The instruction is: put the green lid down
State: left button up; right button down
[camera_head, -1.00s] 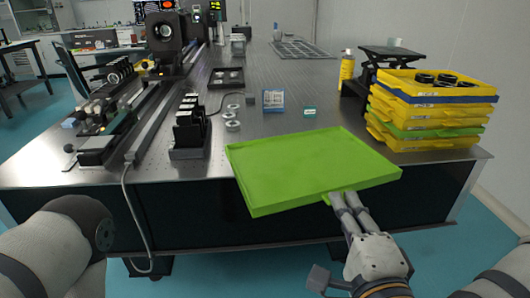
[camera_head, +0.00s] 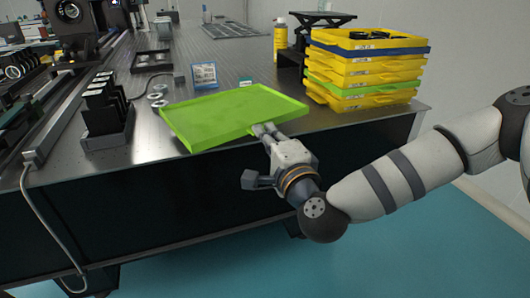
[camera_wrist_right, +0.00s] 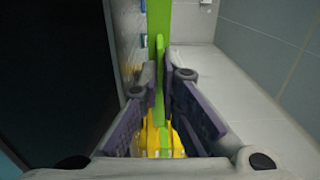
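The green lid (camera_head: 222,116), a shallow rectangular tray shape, is over the front part of the optical table (camera_head: 205,65), slightly tilted in the head view. I cannot tell whether it touches the tabletop. My right gripper (camera_head: 262,130) is shut on the lid's near edge. In the right wrist view the lid's green edge (camera_wrist_right: 159,58) runs between the two fingers of the gripper (camera_wrist_right: 160,78). My left gripper is not in view.
A stack of yellow trays (camera_head: 365,72) with a green one among them stands right of the lid. A small blue-white box (camera_head: 204,76) stands behind the lid. A spray bottle (camera_head: 280,38) stands farther back.

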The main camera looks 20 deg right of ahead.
jog(key=shift+w+d+f+b, duration=0.1)
jog(key=shift+w+f+b, duration=0.05)
jog(key=shift+f, duration=0.75)
jog(key=shift+w+f+b, duration=0.15)
jog(key=shift+f, duration=0.75)
jog(key=shift+f, duration=0.25)
jog(key=c, duration=1.8)
grip_release()
